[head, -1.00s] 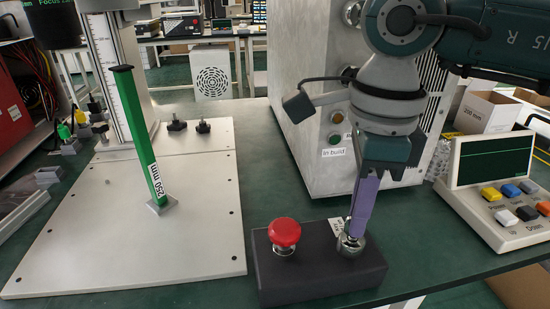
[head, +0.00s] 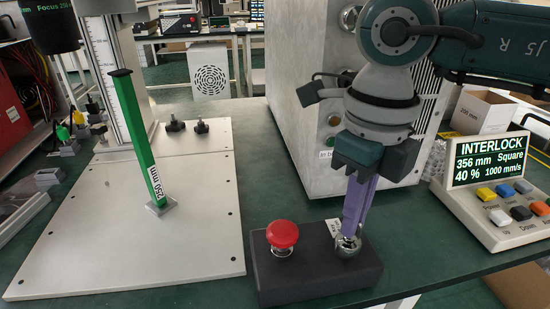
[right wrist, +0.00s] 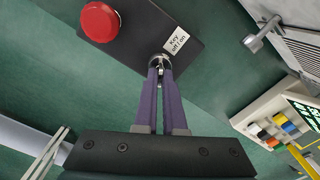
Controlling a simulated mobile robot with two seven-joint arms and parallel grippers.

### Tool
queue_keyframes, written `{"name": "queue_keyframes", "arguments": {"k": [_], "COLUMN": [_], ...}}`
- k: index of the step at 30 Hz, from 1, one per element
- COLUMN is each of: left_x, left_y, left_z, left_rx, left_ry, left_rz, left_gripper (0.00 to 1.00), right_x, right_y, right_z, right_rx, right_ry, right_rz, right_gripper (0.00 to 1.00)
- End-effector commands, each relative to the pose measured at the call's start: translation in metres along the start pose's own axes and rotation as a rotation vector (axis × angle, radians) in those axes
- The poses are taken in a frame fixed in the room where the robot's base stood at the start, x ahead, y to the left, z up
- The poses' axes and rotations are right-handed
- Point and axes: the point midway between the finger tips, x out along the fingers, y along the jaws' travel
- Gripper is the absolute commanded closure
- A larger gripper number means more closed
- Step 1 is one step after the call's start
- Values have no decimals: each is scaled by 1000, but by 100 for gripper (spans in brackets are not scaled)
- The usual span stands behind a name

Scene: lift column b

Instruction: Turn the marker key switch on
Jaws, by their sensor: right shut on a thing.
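The key switch (head: 346,247) sits on the right end of a dark control box (head: 315,277). It is a silver round lock, with a "Key off / on" label (right wrist: 177,40) beside it in the right wrist view. My right gripper (head: 350,232) points down at it, its purple fingers shut on the key. In the right wrist view the fingertips (right wrist: 160,72) meet at the lock (right wrist: 160,62). The key itself is mostly hidden between the fingers. The display of the control panel (head: 488,162) is lit and reads "INTERLOCK, 356 mm, Square, 40 %, 1000 mm/s". My left gripper is not in view.
A red mushroom button (head: 282,235) stands on the same box, left of the switch. A white base plate (head: 120,235) with a green 250 mm bar (head: 137,140) lies to the left. A large grey cabinet (head: 310,130) stands close behind my right gripper.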

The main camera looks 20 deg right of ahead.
Motion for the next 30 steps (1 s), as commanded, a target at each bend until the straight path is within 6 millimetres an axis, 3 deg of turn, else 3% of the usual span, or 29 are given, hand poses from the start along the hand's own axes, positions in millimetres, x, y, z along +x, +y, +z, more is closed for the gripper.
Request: {"name": "queue_keyframes", "arguments": {"k": [16, 17, 24, 30], "left_x": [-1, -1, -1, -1], "left_y": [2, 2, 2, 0], "left_z": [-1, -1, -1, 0], "left_rx": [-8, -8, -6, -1], "left_ry": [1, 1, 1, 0], "left_rz": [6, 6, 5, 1], "left_gripper": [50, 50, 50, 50], "right_x": [0, 0, 0, 0], "right_y": [0, 0, 0, 0], "right_z": [0, 0, 0, 0], "right_rx": [27, 27, 26, 25], "right_ry": [-1, -1, -1, 0], "right_rz": [1, 1, 1, 0], "right_gripper": [100, 90, 64, 62]}}
